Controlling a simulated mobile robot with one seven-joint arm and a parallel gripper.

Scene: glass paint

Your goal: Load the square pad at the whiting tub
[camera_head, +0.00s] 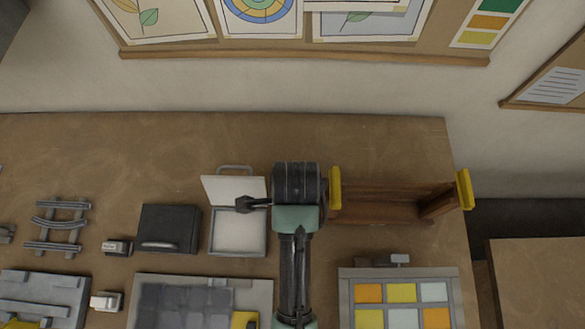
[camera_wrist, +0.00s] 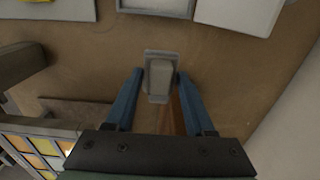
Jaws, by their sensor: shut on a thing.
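My gripper (camera_wrist: 157,77) has its two blue fingers shut on a grey pad with a pale face (camera_wrist: 160,78), seen in the wrist view. In the head view my arm hides the fingers and the pad. The whiting tub (camera_head: 238,252) is a shallow grey-rimmed tray with a whitish inside, and its pale lid (camera_head: 222,189) stands open at the back. My gripper is to the right of the tub and apart from it. The tub also shows at the top of the wrist view (camera_wrist: 155,6).
A closed black box (camera_head: 168,229) stands left of the tub. A wooden rack with yellow ends (camera_head: 375,211) is at the right. A coloured glass panel (camera_head: 402,290) and a grey slab (camera_head: 262,290) lie in front.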

